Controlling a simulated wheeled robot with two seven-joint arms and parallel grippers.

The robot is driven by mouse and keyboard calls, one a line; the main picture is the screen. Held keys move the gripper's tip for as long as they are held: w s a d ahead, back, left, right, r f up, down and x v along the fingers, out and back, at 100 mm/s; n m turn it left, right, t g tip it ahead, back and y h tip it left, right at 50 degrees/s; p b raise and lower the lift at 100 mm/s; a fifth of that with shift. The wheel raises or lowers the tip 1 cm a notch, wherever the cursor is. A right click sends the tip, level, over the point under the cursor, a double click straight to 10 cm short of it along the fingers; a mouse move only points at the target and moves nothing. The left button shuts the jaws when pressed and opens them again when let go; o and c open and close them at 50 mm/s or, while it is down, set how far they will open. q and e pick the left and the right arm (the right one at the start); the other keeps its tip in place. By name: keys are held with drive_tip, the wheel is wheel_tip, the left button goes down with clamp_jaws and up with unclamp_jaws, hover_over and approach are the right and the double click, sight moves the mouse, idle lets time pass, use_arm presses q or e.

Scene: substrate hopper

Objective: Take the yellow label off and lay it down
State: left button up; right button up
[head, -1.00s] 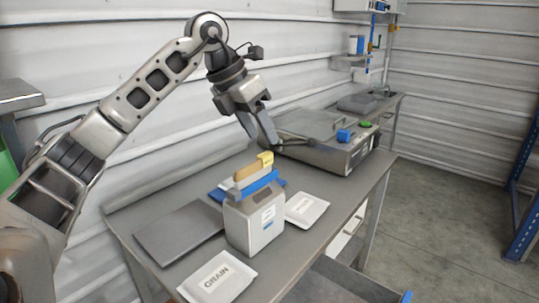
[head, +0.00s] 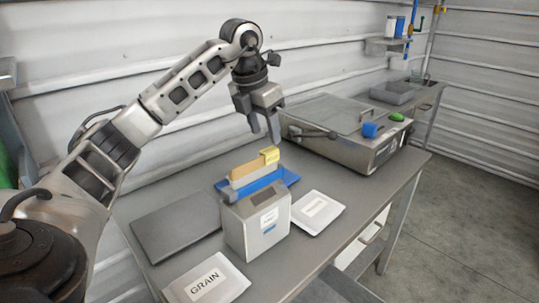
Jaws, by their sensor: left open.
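The yellow label (head: 271,156) sits at the right end of the top edge of a tan block (head: 245,168). My right gripper is not in view.
A dark flat plate (head: 177,225) lies left. A grey machine (head: 345,130) with a blue knob (head: 370,130) and green button (head: 396,117) stands at the back right.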

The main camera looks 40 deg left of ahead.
sight(268, 150)
use_arm(q)
drive_tip(key=shift+p+x, duration=0.55)
drive_tip(key=shift+x, duration=2.45)
drive_tip(key=shift+s, duration=0.15)
clamp_jaws()
